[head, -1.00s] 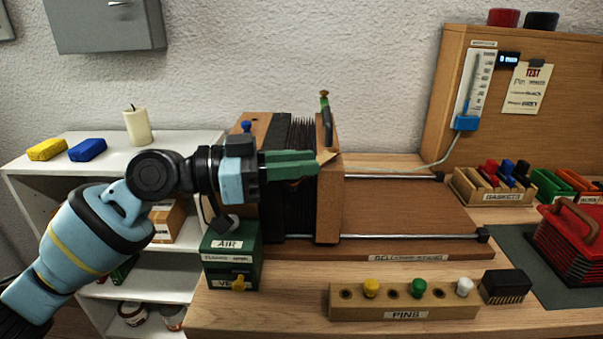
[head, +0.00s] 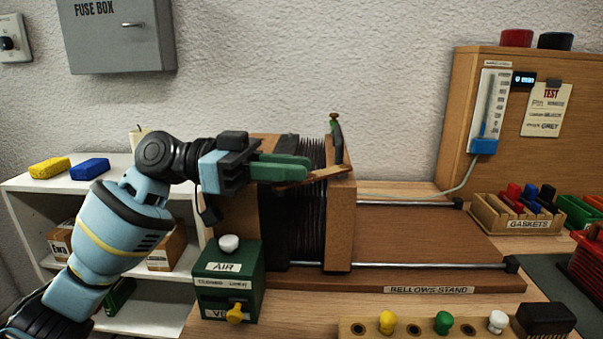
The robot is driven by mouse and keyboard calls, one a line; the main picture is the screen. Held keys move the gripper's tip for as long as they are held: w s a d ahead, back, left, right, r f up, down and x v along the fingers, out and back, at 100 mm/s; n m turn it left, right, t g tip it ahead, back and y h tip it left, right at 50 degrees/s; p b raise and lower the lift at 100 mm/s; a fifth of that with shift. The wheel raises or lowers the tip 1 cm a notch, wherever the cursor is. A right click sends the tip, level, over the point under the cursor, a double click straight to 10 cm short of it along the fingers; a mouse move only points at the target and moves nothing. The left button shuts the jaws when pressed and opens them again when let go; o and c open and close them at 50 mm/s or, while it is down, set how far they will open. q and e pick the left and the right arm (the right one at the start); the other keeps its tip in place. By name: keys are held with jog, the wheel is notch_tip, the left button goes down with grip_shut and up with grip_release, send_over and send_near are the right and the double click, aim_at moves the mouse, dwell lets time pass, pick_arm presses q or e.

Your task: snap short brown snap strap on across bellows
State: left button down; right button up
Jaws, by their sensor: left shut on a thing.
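The bellows (head: 308,225) stand upright on the bellows stand (head: 430,289), with black folds between a dark left side and a wooden right board (head: 340,230). My left gripper (head: 309,170), with green fingers, comes in from the left over the top of the bellows. It is shut on the short brown strap (head: 328,173), a thin brown strip that slants across the top of the folds toward the right board. The fingers hide part of the strap. I cannot tell whether either end is fastened. My right gripper is not in view.
A green air box (head: 228,285) with a yellow tap stands at the front left of the bellows. Two metal rails (head: 430,265) run right from the right board. A pin block (head: 415,328) is in front, and a gasket tray (head: 515,212) is at the right.

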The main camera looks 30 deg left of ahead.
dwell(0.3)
pick_arm(q)
jog(key=c, duration=1.4)
grip_release()
jog(key=v, duration=0.7)
jog(key=shift+s+a, duration=0.15)
jog(key=shift+a, duration=0.25)
jog(key=shift+c, duration=0.4)
